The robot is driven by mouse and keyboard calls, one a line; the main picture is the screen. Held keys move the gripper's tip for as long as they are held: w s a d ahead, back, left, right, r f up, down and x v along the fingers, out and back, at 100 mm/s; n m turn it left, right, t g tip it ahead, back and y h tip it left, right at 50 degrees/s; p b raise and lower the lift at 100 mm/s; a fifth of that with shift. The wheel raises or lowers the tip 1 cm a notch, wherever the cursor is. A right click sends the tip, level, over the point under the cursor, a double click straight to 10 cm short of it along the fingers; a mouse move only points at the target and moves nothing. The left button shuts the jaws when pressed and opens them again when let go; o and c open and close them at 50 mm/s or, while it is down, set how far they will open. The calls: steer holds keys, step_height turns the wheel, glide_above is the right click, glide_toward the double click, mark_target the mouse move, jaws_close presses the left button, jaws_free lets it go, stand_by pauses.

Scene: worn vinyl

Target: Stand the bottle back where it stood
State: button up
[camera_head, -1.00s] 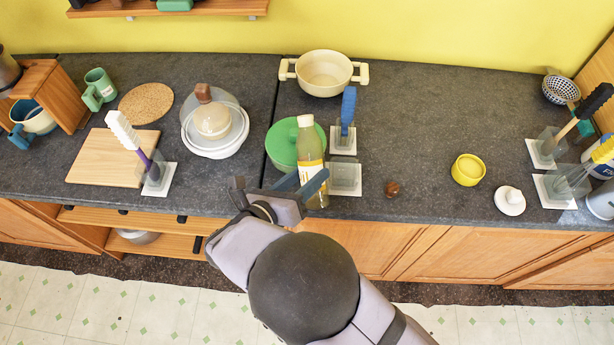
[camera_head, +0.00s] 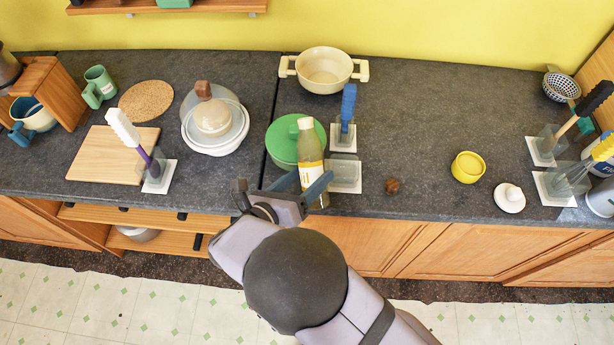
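The bottle (camera_head: 311,165) has a pale cap, a yellowish body and a white-and-yellow label. It is roughly upright near the counter's front edge, in front of the green-lidded pot (camera_head: 287,146). My gripper (camera_head: 314,180) reaches in from the lower left, with one blue-grey finger at the bottle's left side and the other across its lower front. The fingers look shut on the bottle. The lower part is partly hidden by the near finger, and I cannot tell whether the base touches the counter.
A clear holder on a white base (camera_head: 345,176) stands close right of the bottle. Behind it is another holder with a blue-handled tool (camera_head: 348,108). A brown ball (camera_head: 392,186) and yellow cup (camera_head: 467,167) sit farther right. Counter beyond the ball is mostly clear.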

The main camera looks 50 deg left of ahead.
mark_target(307, 178)
steer(key=shift+r, duration=0.1)
steer(key=shift+s+r, duration=0.1)
steer(key=shift+s, duration=0.05)
steer(key=b+v, duration=0.2)
steer(key=v, duration=0.3)
steer(key=shift+s, duration=0.1)
steer(key=c, duration=0.4)
steer(key=shift+o, duration=0.2)
steer(key=shift+r, duration=0.1)
